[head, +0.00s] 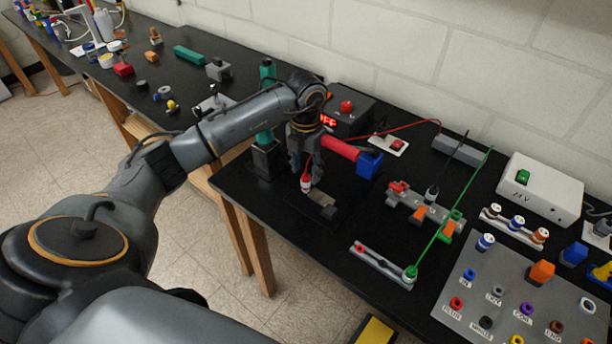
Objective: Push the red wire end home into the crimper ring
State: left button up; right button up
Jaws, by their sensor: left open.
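My left gripper (304,170) points down over the near-left part of the black bench and is open. A small red and white piece (306,184) shows right at its fingertips; I cannot tell whether it touches them. A thin red wire (412,126) runs from behind the gripper area toward the grey bar by the wall. Its end is not clearly visible. A small grey block (323,204) lies just right of and below the fingertips. I cannot make out which part is the crimper ring. My right gripper is not in view.
A red cylinder with a blue block (369,165) lies right of the gripper. A dark box (350,112) with a red display stands behind. A grey rack (424,208), a green rod (452,210) and a labelled panel (462,295) fill the right. The front-left bench is fairly clear.

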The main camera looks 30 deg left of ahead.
pick_arm(q)
notch_tip(320, 180, up, 8)
jog(key=shift+r, duration=0.25)
dwell(0.5)
